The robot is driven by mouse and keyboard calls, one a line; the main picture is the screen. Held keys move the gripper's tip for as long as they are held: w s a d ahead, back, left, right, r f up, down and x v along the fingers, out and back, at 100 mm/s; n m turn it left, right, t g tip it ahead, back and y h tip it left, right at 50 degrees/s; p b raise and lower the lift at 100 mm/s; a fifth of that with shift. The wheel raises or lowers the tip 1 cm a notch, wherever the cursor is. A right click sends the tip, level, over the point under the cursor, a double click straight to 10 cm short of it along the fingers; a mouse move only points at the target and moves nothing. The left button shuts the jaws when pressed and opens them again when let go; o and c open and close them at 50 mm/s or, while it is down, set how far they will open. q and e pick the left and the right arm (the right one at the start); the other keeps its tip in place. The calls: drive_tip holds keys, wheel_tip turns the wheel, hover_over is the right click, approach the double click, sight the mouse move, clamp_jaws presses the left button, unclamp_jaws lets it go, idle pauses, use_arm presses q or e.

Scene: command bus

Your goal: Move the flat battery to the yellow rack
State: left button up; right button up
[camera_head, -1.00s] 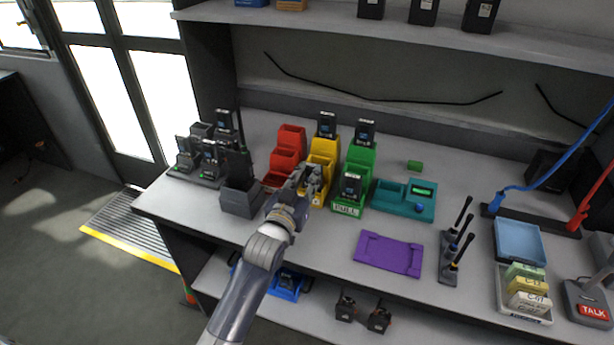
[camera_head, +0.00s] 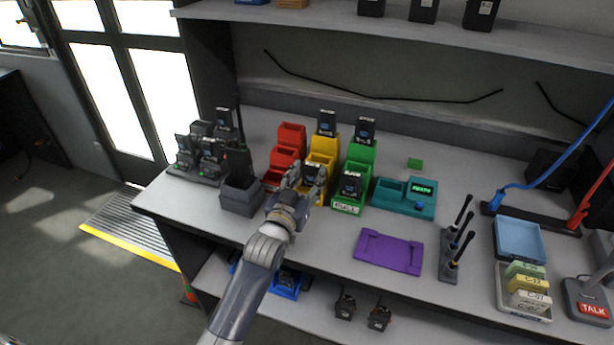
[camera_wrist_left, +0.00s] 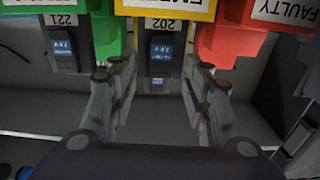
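The yellow rack (camera_head: 322,146) stands between the red rack (camera_head: 290,137) and the green rack (camera_head: 359,155). A dark battery marked 202 (camera_wrist_left: 160,55) sits in the yellow rack's front slot, under its partly hidden label; it also shows in the head view (camera_head: 310,171). Another dark battery (camera_head: 327,123) stands in the yellow rack's back slot. My left gripper (camera_head: 305,186) is at the yellow rack's front. In the left wrist view my left gripper (camera_wrist_left: 160,88) is open, its fingers apart on either side of battery 202. My right gripper is not seen.
The green rack holds a back battery (camera_head: 365,131) and a front battery marked 221 (camera_wrist_left: 63,50). A radio in a charger (camera_head: 240,190) stands left of my gripper. A teal tester (camera_head: 404,196) and purple mat (camera_head: 388,252) lie to the right.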

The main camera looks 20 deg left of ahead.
use_arm(q)
drive_tip(key=shift+s+f, duration=0.1)
drive_tip(key=shift+s, duration=0.4)
drive_tip(key=s, duration=1.1)
drive_tip(key=shift+a, duration=0.2)
